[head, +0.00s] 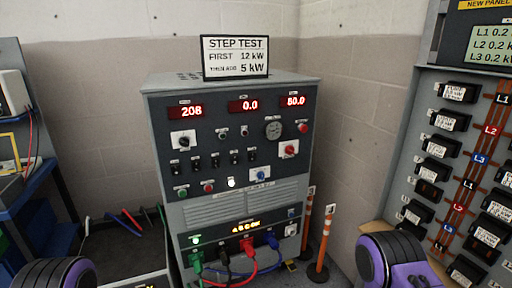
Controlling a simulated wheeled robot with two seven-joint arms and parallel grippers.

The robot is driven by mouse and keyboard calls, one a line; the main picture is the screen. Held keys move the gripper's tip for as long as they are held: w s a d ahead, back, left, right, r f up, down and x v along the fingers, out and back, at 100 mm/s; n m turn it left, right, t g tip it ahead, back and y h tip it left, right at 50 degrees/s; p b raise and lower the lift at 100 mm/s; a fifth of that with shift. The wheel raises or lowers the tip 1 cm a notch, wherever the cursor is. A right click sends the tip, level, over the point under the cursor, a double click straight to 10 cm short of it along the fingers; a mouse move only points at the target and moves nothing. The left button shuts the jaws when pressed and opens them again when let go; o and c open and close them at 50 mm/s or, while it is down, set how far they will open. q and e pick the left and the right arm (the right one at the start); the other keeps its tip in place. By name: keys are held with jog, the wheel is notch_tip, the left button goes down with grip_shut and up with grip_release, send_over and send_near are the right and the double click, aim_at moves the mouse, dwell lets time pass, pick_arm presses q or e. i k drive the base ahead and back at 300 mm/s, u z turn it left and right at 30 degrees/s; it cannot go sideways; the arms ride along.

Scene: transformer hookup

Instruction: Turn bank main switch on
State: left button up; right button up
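The load bank (230,160) is a grey cabinet in the middle of the head view. Its front panel has a black rotary switch on a white plate (183,140), a red rotary switch on a white plate (289,149) and a blue rotary switch on a white plate (261,175). The labels are too small to read, so I cannot tell which is the main switch. Red displays at the top are lit and read about 208, 0.0 and 80.0. Purple and black parts of my two arms show at the bottom corners; neither gripper's fingers show.
A step test sign (235,56) stands on the cabinet. Green, black, red and blue plugs with cables (247,245) sit at its bottom front. Orange posts (325,238) stand at its right. A breaker panel (458,150) is at right, a blue bench (30,190) at left.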

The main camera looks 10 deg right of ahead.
aim_at(290, 149)
jog(key=k, duration=0.6)
jog(key=z, duration=1.05)
jog(key=i, duration=1.5)
jog(key=u, duration=0.4)
